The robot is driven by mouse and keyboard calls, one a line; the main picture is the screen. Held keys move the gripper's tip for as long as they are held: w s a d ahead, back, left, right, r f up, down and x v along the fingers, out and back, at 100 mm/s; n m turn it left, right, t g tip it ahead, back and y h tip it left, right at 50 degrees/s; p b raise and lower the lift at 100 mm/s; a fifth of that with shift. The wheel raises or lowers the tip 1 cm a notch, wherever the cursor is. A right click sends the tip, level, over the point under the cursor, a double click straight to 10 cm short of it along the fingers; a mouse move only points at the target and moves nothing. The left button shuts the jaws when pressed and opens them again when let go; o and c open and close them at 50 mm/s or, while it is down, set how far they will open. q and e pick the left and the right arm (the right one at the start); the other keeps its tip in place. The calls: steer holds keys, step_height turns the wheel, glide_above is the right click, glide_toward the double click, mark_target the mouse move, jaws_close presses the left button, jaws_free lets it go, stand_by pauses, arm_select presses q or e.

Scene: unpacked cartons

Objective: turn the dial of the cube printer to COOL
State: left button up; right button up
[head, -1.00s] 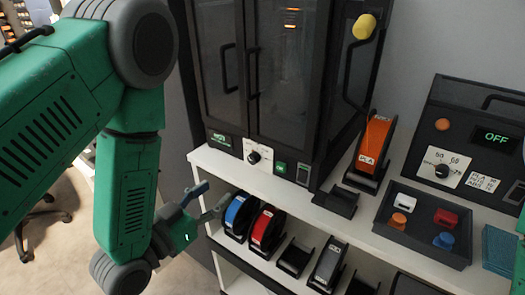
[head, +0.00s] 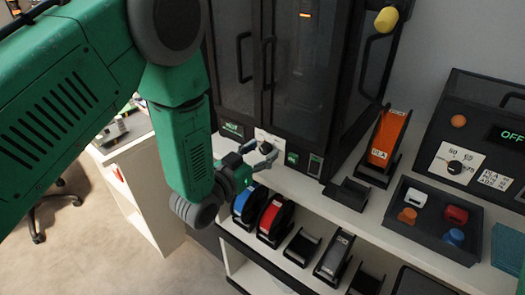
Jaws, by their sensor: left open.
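The cube printer (head: 291,65) is a tall black cabinet with two dark glass doors. Its dial (head: 265,147), a small black knob on a white plate, sits on the strip below the doors. My left gripper (head: 262,153) is open, its fingertips at the dial plate, one on the upper left and one on the lower right. It partly covers the plate. I cannot tell whether the fingers touch the knob, and the markings and the knob's setting are too small to read. My right gripper is not in view.
An orange spool (head: 385,140) stands right of the printer. A dark tray (head: 418,233) holds small coloured parts. A black box (head: 480,140) at the right has its own dial and an OFF display. Blue (head: 248,207) and red (head: 274,220) spools sit just below the gripper.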

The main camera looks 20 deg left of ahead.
arm_select(q)
steer(key=shift+a, duration=0.15)
steer(key=c, duration=0.4)
jaws_close()
steer(key=shift+d, duration=0.35)
steer(key=shift+r, duration=0.1)
